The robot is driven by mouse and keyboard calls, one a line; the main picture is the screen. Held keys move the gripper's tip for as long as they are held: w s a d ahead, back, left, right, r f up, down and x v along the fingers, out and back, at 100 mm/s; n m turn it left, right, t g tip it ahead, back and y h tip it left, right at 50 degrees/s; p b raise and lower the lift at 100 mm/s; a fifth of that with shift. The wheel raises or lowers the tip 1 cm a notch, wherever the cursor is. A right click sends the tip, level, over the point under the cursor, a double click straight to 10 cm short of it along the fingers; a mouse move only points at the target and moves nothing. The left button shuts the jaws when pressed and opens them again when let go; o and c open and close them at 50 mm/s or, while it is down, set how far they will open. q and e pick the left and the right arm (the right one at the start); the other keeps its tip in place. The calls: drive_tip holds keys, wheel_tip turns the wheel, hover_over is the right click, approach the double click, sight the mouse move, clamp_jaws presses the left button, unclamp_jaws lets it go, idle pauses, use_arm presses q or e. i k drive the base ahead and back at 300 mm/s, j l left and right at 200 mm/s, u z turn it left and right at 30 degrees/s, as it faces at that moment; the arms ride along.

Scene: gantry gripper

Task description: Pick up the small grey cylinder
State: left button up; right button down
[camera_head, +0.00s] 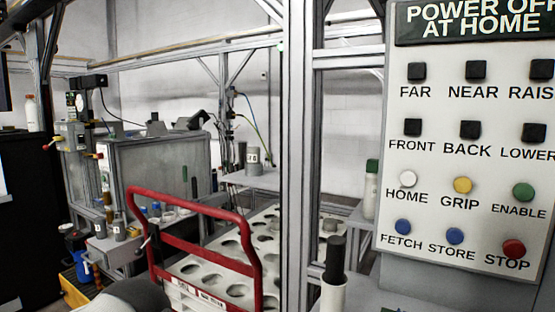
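Several small grey cylinders are in view, and I cannot tell which one the task means. One grey cylinder (253,158) with a pale label stands upright on a small shelf (252,180) in the middle. Small grey cylinders (119,232) also stand on a ledge at the left. A dark rounded shape at the bottom left may be part of my arm. Neither gripper's fingers show.
A tray with round holes (205,278) sits behind a red tubular handle (190,193). A metal post (297,150) rises in the middle. A button panel (470,140) fills the right. A white tube with a black top (334,285) stands in front.

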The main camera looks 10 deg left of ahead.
sight(253, 154)
drive_tip(key=i+j+z, duration=0.1)
drive_tip(key=j+z, duration=0.35)
drive_tip(key=j, duration=0.25)
drive_tip(key=j+z, duration=0.4)
drive_tip(key=j, duration=0.25)
